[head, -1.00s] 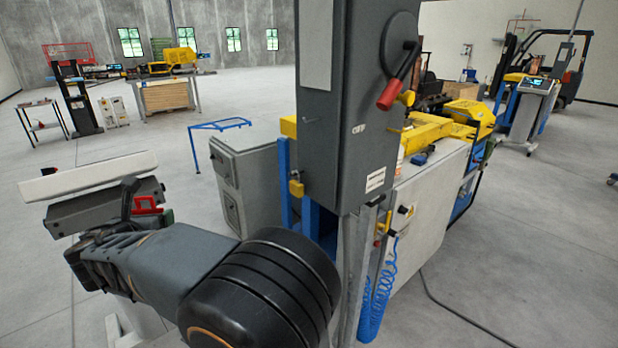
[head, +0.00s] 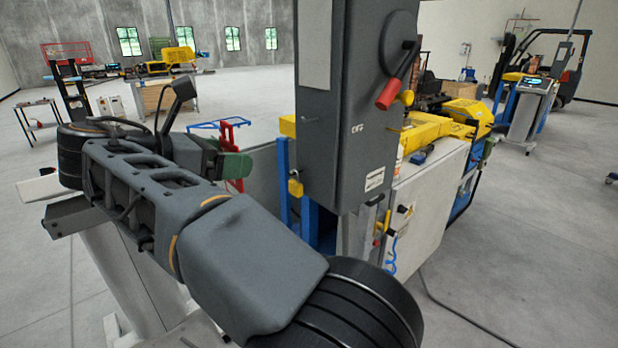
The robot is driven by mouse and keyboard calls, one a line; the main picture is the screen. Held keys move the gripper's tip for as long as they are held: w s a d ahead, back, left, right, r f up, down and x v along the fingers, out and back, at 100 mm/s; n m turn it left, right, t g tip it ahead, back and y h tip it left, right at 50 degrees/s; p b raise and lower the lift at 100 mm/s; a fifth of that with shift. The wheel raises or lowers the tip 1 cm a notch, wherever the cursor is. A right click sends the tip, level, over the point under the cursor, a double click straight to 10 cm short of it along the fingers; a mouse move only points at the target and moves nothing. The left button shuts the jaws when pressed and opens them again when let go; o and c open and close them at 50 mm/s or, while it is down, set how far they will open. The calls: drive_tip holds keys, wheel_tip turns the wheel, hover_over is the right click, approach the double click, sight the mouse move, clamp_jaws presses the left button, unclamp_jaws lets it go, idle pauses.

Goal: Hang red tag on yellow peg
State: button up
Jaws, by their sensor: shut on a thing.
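The red tag (head: 228,136), an open frame shape, stands upright at my gripper (head: 230,160), left of the grey cabinet. My gripper is shut on it; a green fingertip covers its middle. I cannot tell for sure which yellow part is the peg. The tag is apart from both.
A yellow and white machine (head: 435,200) stands behind and right of the cabinet. A blue frame (head: 205,125) stands behind my gripper. A blue coiled hose (head: 391,255) hangs low by the cabinet. The floor at right is mostly clear, with a cable across it.

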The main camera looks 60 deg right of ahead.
sight(322, 143)
drive_tip(key=s+d+p, duration=0.1)
drive_tip(key=s+d, duration=0.1)
drive_tip(key=d, duration=0.3)
drive_tip(key=s+d+p, duration=0.1)
drive_tip(key=d, duration=0.5)
drive_tip(key=s+d+p, duration=0.1)
drive_tip(key=s+d, duration=0.1)
drive_tip(key=d, duration=0.4)
drive_tip(key=shift+s, duration=0.35)
drive_tip(key=shift+d+f+p, duration=0.15)
drive_tip(key=shift+p, duration=0.35)
drive_tip(key=shift+f, duration=0.45)
drive_tip(key=shift+f, duration=0.1)
drive_tip(key=shift+f, duration=0.15)
drive_tip(key=o, duration=1)
